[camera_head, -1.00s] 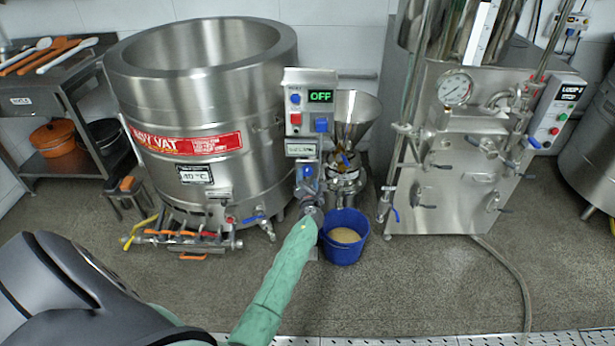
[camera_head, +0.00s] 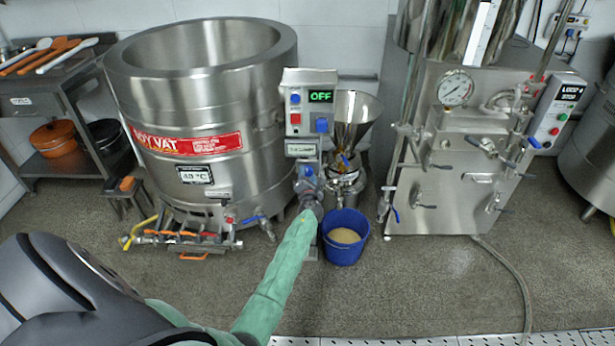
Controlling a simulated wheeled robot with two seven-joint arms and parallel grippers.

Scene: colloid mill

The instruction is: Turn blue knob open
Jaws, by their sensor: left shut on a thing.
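The colloid mill stands at the centre with a control box (camera_head: 310,90) whose display reads OFF. Its steel funnel hopper (camera_head: 352,112) is to the right. A blue knob (camera_head: 307,171) shows on the mill's front, below the control box. My left arm, in a green sleeve, reaches up to it from the lower left. My left gripper (camera_head: 308,184) is at this knob and shut on it; the fingers are small and partly hide it. My right gripper is not in view.
A blue bucket (camera_head: 345,251) with tan contents stands on the floor right of my sleeve. A large steel vat (camera_head: 200,100) stands left, with valves and a hose below. A steel machine with a gauge (camera_head: 456,88) stands right. The front floor is clear.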

